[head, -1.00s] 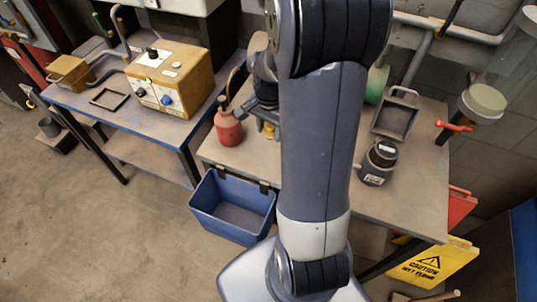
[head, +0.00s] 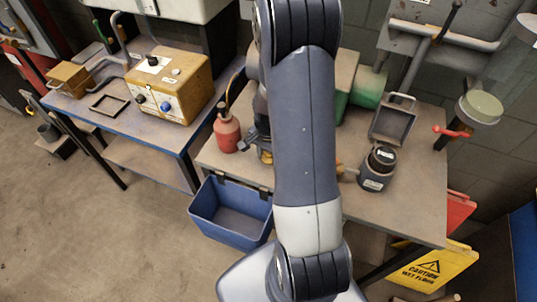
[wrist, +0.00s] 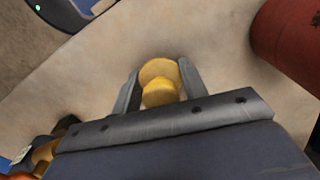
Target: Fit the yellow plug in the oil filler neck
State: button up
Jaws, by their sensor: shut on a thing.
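The yellow plug (wrist: 160,70) is round, with a wider disc and a knob, and sits between the two fingers of my gripper (wrist: 160,88) in the wrist view. The fingers are shut on it. I cannot tell whether it touches the tabletop. In the head view my gripper (head: 264,154) is at the left part of the bench, just right of the red oil can, partly hidden by my arm. I cannot make out the oil filler neck for certain; a green housing (head: 366,88) stands at the back, partly behind my arm.
The red can (head: 227,131) stands close beside my gripper and shows in the wrist view (wrist: 292,45). A dark jar (head: 376,170), a grey tray (head: 393,122) and a small orange-yellow item (head: 340,168) are on the right. A blue bin (head: 232,212) hangs at the front edge.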

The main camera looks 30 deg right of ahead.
jog(key=shift+f, duration=0.2)
jog(key=o, duration=1)
jog(key=shift+c, duration=0.2)
jog(key=r, duration=0.7)
jog(key=r+b, duration=0.1)
jog(key=r, duration=0.3)
jog(key=shift+d, duration=0.25)
jog(key=shift+f, duration=0.15)
jog(key=f, duration=0.7)
jog(key=f+p, duration=0.1)
jog(key=f, duration=0.2)
jog(key=shift+a+f, duration=0.25)
jog(key=shift+f, duration=0.15)
